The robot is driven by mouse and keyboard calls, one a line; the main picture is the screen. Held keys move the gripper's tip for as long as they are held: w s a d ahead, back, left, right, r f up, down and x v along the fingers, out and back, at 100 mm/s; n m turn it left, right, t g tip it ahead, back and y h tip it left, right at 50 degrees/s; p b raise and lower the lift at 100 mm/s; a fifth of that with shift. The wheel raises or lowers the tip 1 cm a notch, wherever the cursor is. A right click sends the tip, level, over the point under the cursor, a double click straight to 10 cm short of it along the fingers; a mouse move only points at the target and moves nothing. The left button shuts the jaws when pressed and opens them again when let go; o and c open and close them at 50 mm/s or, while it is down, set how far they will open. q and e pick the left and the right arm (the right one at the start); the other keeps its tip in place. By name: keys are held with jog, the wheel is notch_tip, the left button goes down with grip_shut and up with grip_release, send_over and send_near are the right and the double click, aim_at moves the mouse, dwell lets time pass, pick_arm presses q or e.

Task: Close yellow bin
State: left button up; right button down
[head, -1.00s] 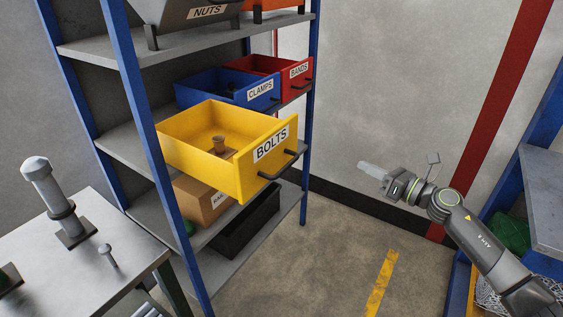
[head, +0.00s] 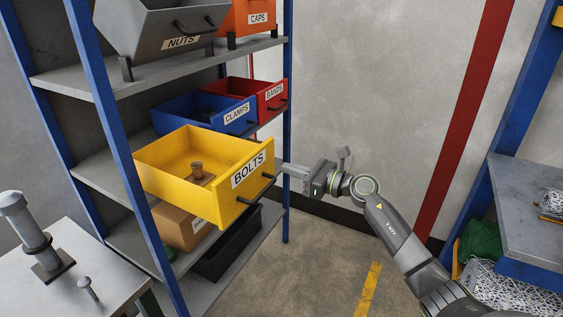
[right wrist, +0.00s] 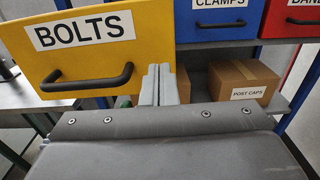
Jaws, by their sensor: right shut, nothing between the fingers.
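The yellow bin (head: 210,207), labelled BOLTS, sticks out from the middle shelf like a pulled-out drawer, with a bolt-like brown piece (head: 197,172) inside. Its front has a black handle (head: 256,190), and the front also fills the upper left of the right wrist view (right wrist: 125,70). My right gripper (head: 284,168) is shut and empty, just right of the bin's front in the head view. In the right wrist view its fingers (right wrist: 158,83) overlap the front's right edge, right of the handle. I cannot tell whether they touch it. My left gripper is not in view.
Blue CLAMPS (head: 238,115) and red BANDS (head: 273,95) bins sit behind on the same shelf. A cardboard box (head: 178,226) and a black bin (head: 228,245) are below. A blue upright (head: 287,130) stands near my gripper. Open floor (head: 320,270) lies in front.

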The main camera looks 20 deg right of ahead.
aim_at(271, 163)
jog(key=shift+p+x, duration=0.3)
jog(key=shift+x, duration=1.25)
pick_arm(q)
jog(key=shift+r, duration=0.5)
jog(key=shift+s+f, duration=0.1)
pick_arm(e)
jog(key=shift+a, duration=0.1)
